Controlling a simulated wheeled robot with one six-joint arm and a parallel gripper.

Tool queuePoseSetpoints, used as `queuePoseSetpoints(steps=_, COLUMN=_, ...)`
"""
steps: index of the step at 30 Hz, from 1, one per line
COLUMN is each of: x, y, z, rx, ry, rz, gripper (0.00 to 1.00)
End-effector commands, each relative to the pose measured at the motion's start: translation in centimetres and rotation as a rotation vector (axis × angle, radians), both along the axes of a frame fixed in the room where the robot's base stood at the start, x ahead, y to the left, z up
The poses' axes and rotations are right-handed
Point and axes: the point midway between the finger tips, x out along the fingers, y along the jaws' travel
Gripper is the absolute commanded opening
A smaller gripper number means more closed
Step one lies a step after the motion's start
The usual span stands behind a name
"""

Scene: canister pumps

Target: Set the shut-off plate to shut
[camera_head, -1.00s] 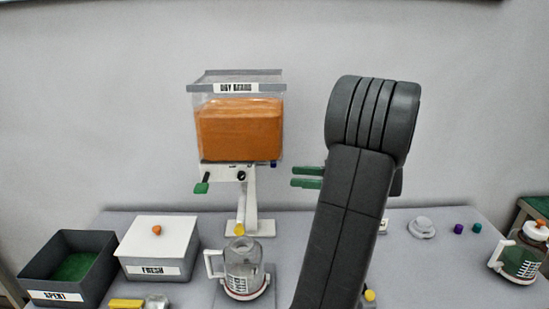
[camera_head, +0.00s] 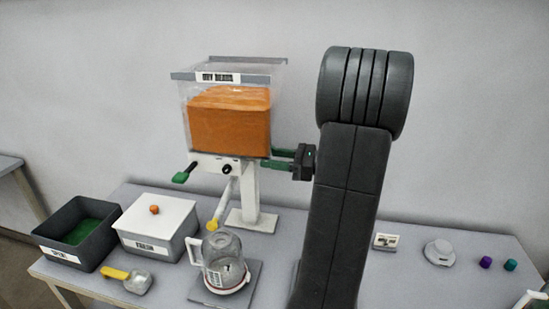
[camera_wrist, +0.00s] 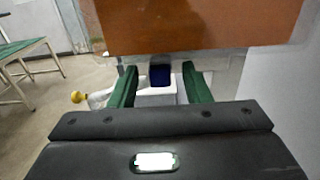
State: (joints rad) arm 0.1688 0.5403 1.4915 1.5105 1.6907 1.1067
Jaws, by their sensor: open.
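The clear hopper (camera_head: 230,115) holds an orange block of contents and stands on a white post. A dark blue tab (camera_wrist: 160,76) on a white piece lies under the hopper in the wrist view; it looks like the shut-off plate's end, though I cannot see the whole plate. My gripper (camera_head: 268,157) is at the hopper's lower right side. Its green fingers are open, one on each side of the blue tab in the wrist view (camera_wrist: 160,84), with gaps showing. In the head view the tab is hidden. A green-ended lever (camera_head: 184,174) sticks out lower left.
A glass jug (camera_head: 224,262) stands on a grey plate below the yellow-tipped spout (camera_head: 213,224). A white-lidded box (camera_head: 155,222), a dark open bin (camera_head: 78,235) and a yellow-handled scoop (camera_head: 130,278) are at left. A grey disc (camera_head: 439,252) and small caps lie at right.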

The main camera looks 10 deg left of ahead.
Motion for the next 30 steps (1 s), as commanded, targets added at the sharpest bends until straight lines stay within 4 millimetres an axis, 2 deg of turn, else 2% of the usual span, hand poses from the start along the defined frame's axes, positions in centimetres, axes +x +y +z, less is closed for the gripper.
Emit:
queuePoseSetpoints(steps=5, x=0.0, y=0.0, z=0.0, rx=0.000, ry=0.000, rz=0.000, gripper=0.44)
queuePoseSetpoints(steps=9, x=0.0, y=0.0, z=0.0, rx=0.000, ry=-0.001, rz=0.000, gripper=0.16)
queuePoseSetpoints(steps=12, x=0.0, y=0.0, z=0.0, rx=0.000, ry=-0.001, rz=0.000, gripper=0.00)
queuePoseSetpoints(steps=18, x=0.0, y=0.2, z=0.1, rx=0.001, ry=0.000, rz=0.001, gripper=0.00)
queuePoseSetpoints(steps=25, x=0.1, y=3.0, z=0.3, rx=0.002, ry=0.000, rz=0.004, gripper=0.00)
queuePoseSetpoints(steps=30, x=0.1, y=3.4, z=0.0, rx=0.001, ry=-0.001, rz=0.000, gripper=0.00)
